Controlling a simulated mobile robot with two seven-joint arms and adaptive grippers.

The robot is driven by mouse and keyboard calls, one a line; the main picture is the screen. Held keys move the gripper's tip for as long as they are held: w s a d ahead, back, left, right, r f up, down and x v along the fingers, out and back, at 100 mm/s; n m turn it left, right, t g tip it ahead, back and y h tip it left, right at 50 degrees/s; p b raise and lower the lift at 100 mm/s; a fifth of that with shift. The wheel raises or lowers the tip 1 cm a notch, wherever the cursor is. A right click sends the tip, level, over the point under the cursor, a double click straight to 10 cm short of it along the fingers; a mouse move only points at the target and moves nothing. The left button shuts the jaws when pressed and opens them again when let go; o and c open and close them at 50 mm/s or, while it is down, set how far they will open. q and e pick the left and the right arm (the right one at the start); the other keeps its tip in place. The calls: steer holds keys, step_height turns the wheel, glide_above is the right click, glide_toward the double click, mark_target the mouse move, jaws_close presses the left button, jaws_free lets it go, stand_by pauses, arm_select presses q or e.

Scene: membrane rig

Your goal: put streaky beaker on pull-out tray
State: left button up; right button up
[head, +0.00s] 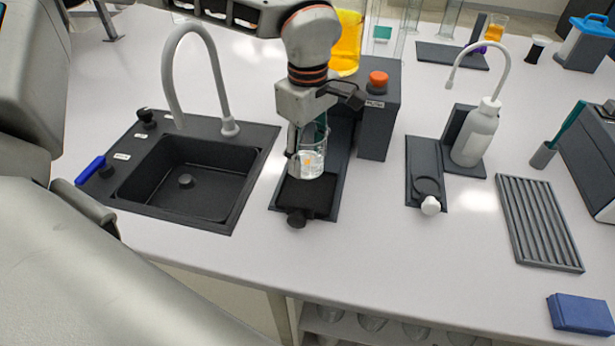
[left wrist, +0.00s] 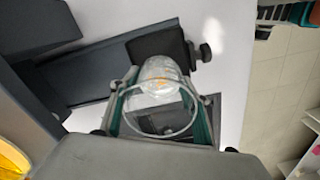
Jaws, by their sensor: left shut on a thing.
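A clear glass beaker (head: 312,163) with a faint orange mark is at the black pull-out tray (head: 308,196) of the dark rig. My left gripper (head: 307,150) comes down from above and is shut on the beaker. In the left wrist view the beaker (left wrist: 158,95) sits between the two green-edged fingers (left wrist: 165,112), its round rim towards the camera. The tray (left wrist: 160,52) with its dark knob shows just beyond it. Whether the beaker's base touches the tray is hard to tell. My right gripper is not in view.
A black sink (head: 185,180) with a tall grey tap is left of the tray. A dark box with an orange button (head: 378,80) stands close to its right. A white wash bottle (head: 475,135) and a ribbed rack (head: 538,222) are further right.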

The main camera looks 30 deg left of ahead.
mark_target(307, 136)
arm_select(q)
steer(key=shift+f, duration=3.6)
steer(key=shift+f, duration=0.1)
steer(key=o, duration=1.2)
step_height(307, 136, up, 12)
steer(key=shift+r, duration=0.15)
